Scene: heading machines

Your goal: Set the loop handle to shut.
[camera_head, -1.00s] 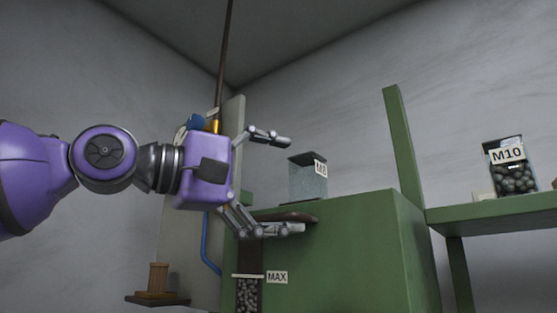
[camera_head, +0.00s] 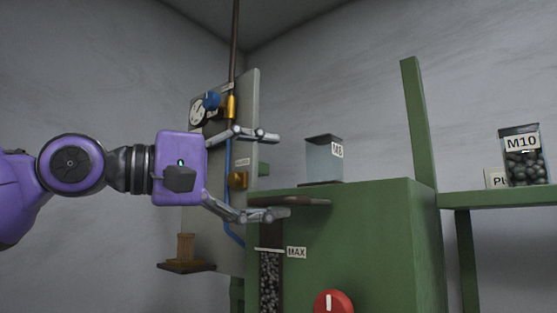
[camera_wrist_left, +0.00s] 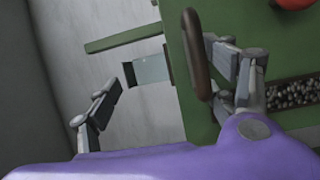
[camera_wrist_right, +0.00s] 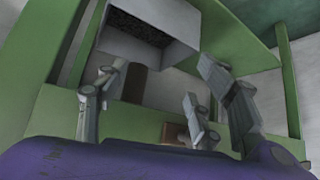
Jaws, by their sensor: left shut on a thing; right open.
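A grey panel (camera_head: 254,100) at the middle left of the head view carries a blue handle (camera_head: 211,100) beside a brass fitting (camera_head: 232,106) on a vertical pipe. A second brass fitting (camera_head: 238,180) sits lower, under a small label. I cannot tell for certain which part is the loop handle. In the left wrist view, one finger of the left gripper (camera_wrist_left: 170,92) is close beside a brown rim (camera_wrist_left: 197,60). My right gripper (camera_wrist_right: 160,92) is open and empty.
A green machine (camera_head: 370,235) stands at the centre with a red knob (camera_head: 333,302). An M8 container (camera_head: 322,163) stands on top. An M10 container (camera_head: 524,165) stands on the right shelf. A small ledge (camera_head: 186,266) juts out at left.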

